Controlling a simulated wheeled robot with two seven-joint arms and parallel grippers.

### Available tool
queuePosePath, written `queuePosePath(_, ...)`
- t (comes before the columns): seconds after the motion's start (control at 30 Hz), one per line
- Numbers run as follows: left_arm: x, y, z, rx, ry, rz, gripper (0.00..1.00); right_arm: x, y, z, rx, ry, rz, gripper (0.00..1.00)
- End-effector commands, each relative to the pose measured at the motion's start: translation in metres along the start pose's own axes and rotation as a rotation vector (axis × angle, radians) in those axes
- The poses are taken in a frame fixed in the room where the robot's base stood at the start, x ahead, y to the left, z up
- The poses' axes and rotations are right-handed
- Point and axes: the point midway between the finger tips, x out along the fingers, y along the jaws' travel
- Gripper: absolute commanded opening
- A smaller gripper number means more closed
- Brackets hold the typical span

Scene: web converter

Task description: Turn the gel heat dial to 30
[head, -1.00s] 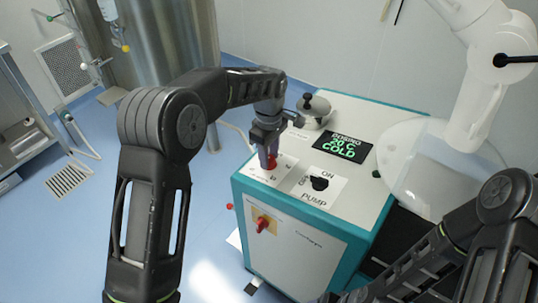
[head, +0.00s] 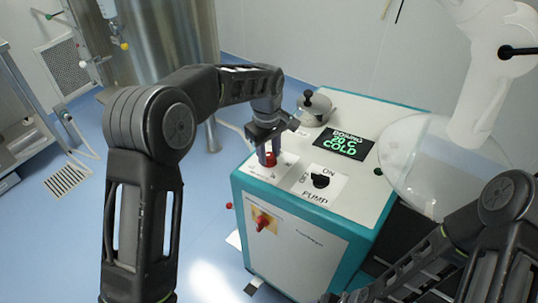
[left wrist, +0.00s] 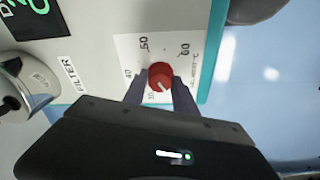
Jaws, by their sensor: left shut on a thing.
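The gel heat dial (head: 268,159) is a red knob on a white scale plate, on the top left of the machine. In the left wrist view the red dial (left wrist: 160,75) shows a pale pointer mark toward its lower side, near the low numbers. My left gripper (head: 269,156) points down from above, its fingers (left wrist: 161,88) on either side of the dial and shut on it. The display (head: 344,142) reads "20 C COLD" in green. My right arm is at the lower right; its gripper is not visible.
A black pump switch (head: 320,181) sits right of the dial. A lidded metal filter pot (head: 315,108) stands behind it. A clear round hopper (head: 425,170) is at the right.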

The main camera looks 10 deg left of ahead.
Motion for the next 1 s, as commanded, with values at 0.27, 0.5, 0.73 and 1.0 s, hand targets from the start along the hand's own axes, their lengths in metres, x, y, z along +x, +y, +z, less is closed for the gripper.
queuePosePath(0.27, 0.002, -0.001, -0.001, 0.25, 0.0, 0.043, 0.0, 0.014, 0.004, -0.002, -0.003, 0.004, -0.004, 0.75)
queuePosePath(0.5, 0.002, -0.002, -0.001, 0.474, 0.0, 0.079, 0.0, 0.021, 0.006, -0.003, -0.005, 0.006, -0.007, 0.75)
queuePosePath(0.73, 0.001, -0.002, -0.001, 0.673, 0.001, 0.112, 0.0, 0.026, 0.008, -0.003, -0.006, 0.008, -0.009, 0.75)
queuePosePath(1.0, 0.0, -0.002, -0.001, 0.828, 0.0, 0.137, 0.0, 0.029, 0.008, -0.004, -0.007, 0.009, -0.01, 0.75)
